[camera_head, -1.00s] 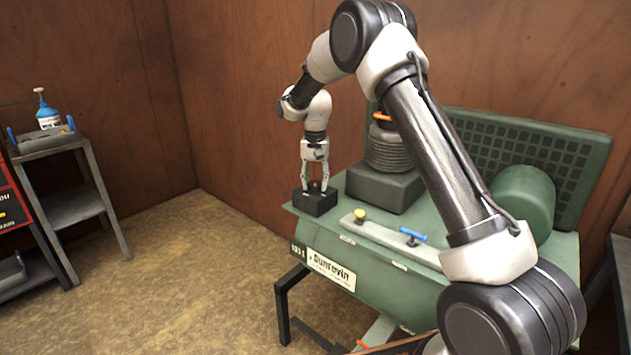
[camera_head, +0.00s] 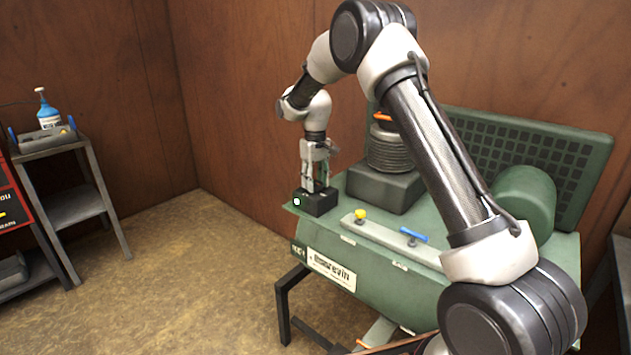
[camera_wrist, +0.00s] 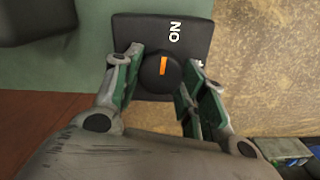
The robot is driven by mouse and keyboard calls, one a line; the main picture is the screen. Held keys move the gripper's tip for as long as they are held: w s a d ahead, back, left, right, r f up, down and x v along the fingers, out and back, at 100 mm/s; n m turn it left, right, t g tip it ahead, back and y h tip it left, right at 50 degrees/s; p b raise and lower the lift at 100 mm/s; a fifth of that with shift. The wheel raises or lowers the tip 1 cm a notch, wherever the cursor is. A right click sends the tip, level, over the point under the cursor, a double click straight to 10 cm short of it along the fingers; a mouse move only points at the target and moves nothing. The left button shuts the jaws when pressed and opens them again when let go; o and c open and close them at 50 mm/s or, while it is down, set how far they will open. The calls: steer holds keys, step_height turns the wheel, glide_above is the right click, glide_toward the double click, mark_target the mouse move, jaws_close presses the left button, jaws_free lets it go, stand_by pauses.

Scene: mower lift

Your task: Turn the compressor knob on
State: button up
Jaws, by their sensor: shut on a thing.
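The black compressor switch box (camera_head: 318,205) sits at the left end of the green compressor (camera_head: 335,238). A small light (camera_head: 297,202) glows white-green on its front. In the wrist view the round black knob (camera_wrist: 150,75) has an orange mark lying roughly in line with the white "ON" lettering (camera_wrist: 174,32) on the box. My gripper (camera_head: 317,187) points down over the box. In the wrist view its green-padded fingers (camera_wrist: 162,66) are on either side of the knob, shut on it.
On the compressor's top are a yellow knob (camera_head: 360,214), a blue-handled valve (camera_head: 413,236) and a ribbed cylinder (camera_head: 388,150) close to my gripper. A wooden wall stands behind. Floor between is clear.

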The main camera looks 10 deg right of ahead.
steer(key=shift+w+a+r+n, duration=0.1)
steer(key=shift+w+r+n, duration=0.2)
steer(key=shift+n, duration=0.1)
steer(key=o, duration=0.9)
steer(key=shift+o, duration=0.7)
steer(key=shift+s+f, duration=0.1)
steer(key=shift+f, duration=0.1)
step_height(320, 180, up, 12)
